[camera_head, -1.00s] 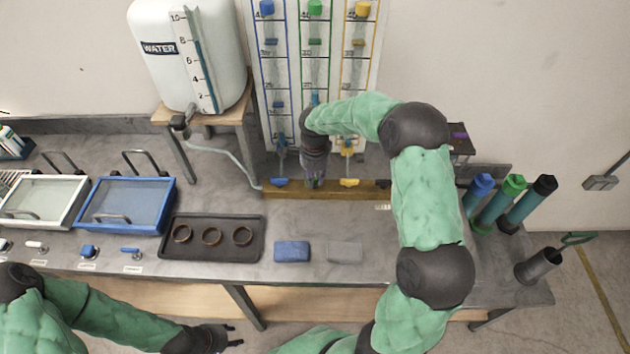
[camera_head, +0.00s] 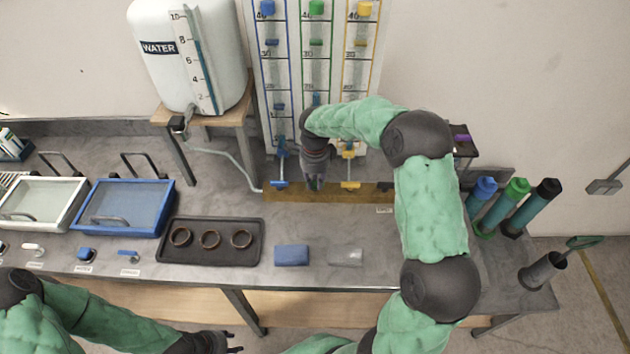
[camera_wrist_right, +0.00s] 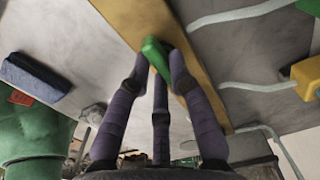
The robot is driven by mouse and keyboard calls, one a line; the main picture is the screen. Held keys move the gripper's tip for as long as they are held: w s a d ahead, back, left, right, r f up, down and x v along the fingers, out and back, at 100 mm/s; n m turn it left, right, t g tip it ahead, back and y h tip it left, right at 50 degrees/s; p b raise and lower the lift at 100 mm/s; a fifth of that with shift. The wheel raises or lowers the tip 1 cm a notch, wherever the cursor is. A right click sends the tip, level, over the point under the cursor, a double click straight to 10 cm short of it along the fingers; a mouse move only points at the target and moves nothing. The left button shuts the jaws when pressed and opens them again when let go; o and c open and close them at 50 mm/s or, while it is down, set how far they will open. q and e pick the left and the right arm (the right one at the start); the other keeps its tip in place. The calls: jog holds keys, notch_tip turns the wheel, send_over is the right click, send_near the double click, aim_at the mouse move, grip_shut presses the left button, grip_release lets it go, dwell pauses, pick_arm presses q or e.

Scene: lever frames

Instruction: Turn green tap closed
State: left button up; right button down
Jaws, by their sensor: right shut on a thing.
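The green tap (camera_wrist_right: 156,56) shows in the right wrist view, against the brass-coloured bar. My right gripper (camera_wrist_right: 158,75) has its fingers closed around the tap's green handle. In the head view my right gripper (camera_head: 315,182) is at the bar between the blue tap (camera_head: 280,184) and the yellow tap (camera_head: 350,185), and it hides the green tap there. How far the green handle is turned cannot be told. My left gripper (camera_head: 222,344) is low at the bottom edge of the head view, away from the taps, its jaws too small to judge.
The wooden bar (camera_head: 376,192) carries the taps below blue, green and yellow gauge columns. A white water tank (camera_head: 190,60) stands on a stand at left. A black tray (camera_head: 212,254) with rings, a blue block (camera_head: 292,255) and a grey block (camera_head: 345,257) lie in front.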

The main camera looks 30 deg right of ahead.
aim_at(315, 183)
jog(key=c, duration=1.1)
grip_release()
jog(key=shift+r, duration=0.15)
notch_tip(315, 183, up, 12)
jog(key=shift+f, duration=0.1)
jog(key=shift+f, duration=0.1)
